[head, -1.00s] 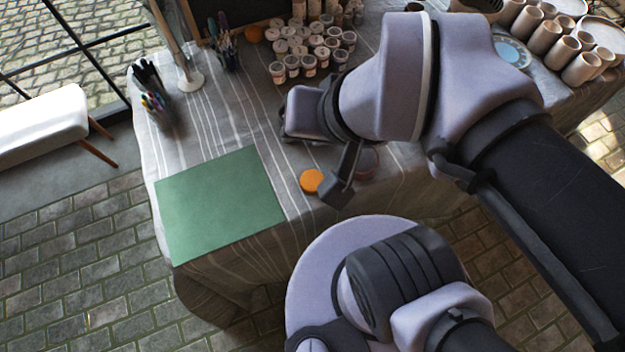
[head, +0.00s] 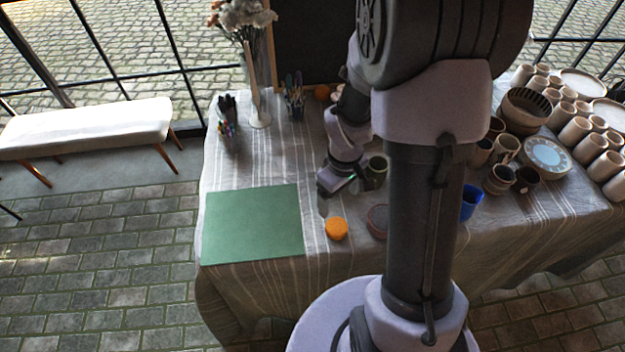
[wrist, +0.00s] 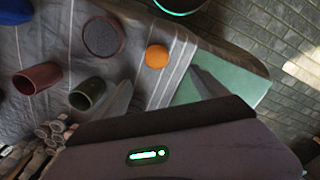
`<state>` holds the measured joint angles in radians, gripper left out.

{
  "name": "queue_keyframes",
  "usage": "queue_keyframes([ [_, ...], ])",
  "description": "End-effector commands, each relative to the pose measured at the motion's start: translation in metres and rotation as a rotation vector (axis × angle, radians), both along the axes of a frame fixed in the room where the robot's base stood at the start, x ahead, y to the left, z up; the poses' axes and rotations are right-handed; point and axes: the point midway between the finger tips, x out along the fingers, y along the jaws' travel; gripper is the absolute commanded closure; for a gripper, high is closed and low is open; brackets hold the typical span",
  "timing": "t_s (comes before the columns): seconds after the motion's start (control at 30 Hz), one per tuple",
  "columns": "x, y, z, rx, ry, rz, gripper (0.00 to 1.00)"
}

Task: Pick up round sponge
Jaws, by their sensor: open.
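The round sponge (head: 336,228) is a small orange disc lying on the striped cloth of the table, just right of the green mat (head: 250,222). In the wrist view the sponge (wrist: 157,56) lies clear and untouched, with the green mat (wrist: 243,80) beside it. My gripper (head: 335,200) is above the table, behind the sponge and apart from it. Its fingers show in the wrist view (wrist: 160,92), spread wide with nothing between them.
A dark round dish (head: 378,221) stands right of the sponge, partly hidden by my arm. A green cup (head: 375,172) and a blue cup (head: 471,201) stand nearby. Many pots fill the table's right side. Pens (head: 228,115) stand at the back left.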

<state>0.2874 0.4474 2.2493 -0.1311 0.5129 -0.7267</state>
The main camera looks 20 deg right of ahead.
Motion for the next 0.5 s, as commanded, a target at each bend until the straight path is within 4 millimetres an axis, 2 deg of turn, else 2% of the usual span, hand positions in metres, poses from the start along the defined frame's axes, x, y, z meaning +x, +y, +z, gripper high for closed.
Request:
queue_keyframes([
  [0.2,-0.001,0.000,-0.070,0.001,0.006,0.002,0.17],
  [0.3,-0.001,0.000,-0.097,0.001,0.006,0.001,0.17],
  [0.4,-0.001,0.000,-0.114,0.001,0.003,0.000,0.17],
  [0.5,0.000,0.000,-0.121,0.001,0.003,0.000,0.17],
])
